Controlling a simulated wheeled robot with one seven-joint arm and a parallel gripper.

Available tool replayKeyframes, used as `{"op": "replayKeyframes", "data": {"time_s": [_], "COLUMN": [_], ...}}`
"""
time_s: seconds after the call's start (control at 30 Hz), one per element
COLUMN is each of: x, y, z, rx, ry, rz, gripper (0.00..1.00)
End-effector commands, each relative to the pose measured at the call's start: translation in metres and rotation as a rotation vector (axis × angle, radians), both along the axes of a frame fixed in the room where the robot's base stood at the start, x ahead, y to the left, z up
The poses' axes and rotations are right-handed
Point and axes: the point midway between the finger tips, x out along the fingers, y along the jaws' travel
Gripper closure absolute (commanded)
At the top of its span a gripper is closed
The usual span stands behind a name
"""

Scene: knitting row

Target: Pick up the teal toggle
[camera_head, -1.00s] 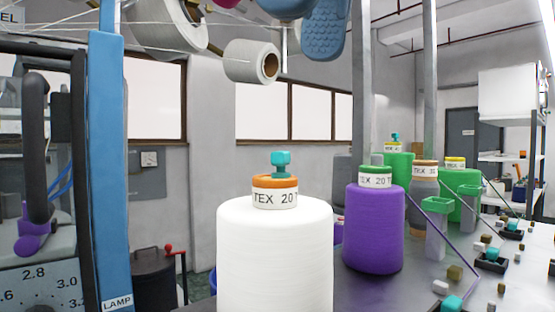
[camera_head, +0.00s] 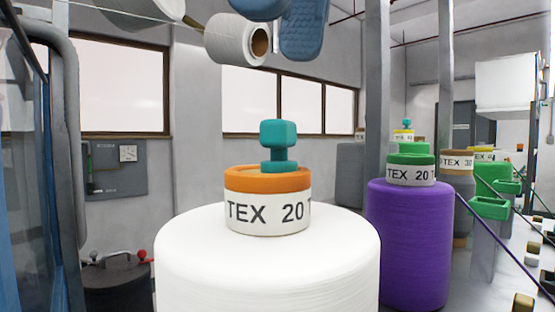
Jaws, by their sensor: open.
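A teal toggle (camera_head: 278,143) stands upright on the orange top (camera_head: 245,180) of a labelled core that reads "TEX 20". The core sits on a large white yarn cone (camera_head: 200,250) in the middle foreground. The toggle has a blocky head, a narrow neck and a wider foot. Nothing touches its head. My gripper is not in this view.
A purple yarn cone (camera_head: 410,240) stands right of the white one, with green cones and posts (camera_head: 490,208) behind it. A grey-white spool (camera_head: 238,40) and blue hanging pieces (camera_head: 305,28) are overhead. A dark bin (camera_head: 117,285) is at lower left.

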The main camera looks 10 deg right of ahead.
Motion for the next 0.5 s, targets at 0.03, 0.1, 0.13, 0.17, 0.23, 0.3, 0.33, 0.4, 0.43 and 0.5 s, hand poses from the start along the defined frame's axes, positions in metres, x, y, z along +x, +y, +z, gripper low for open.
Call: {"op": "replayKeyframes", "data": {"time_s": [0.03, 0.1, 0.13, 0.17, 0.23, 0.3, 0.33, 0.4, 0.43, 0.5], "x": [0.0, 0.001, 0.001, 0.001, 0.003, 0.004, 0.005, 0.007, 0.008, 0.009], "y": [0.001, 0.001, 0.001, 0.001, 0.0, 0.0, 0.0, 0.0, 0.0, 0.001], "z": [-0.006, -0.008, -0.009, -0.011, -0.017, -0.026, -0.03, -0.04, -0.044, -0.052], "rx": [0.0, 0.0, 0.0, 0.0, 0.001, 0.001, 0.001, 0.0, 0.0, -0.001], "ry": [0.0, 0.001, 0.001, 0.001, 0.002, 0.002, 0.002, 0.001, 0.001, 0.0], "rz": [0.001, 0.0, 0.0, 0.0, 0.0, 0.0, 0.0, 0.0, 0.0, 0.001], "gripper": [0.43, 0.43, 0.43, 0.43, 0.43, 0.43, 0.43, 0.43, 0.43, 0.43]}}
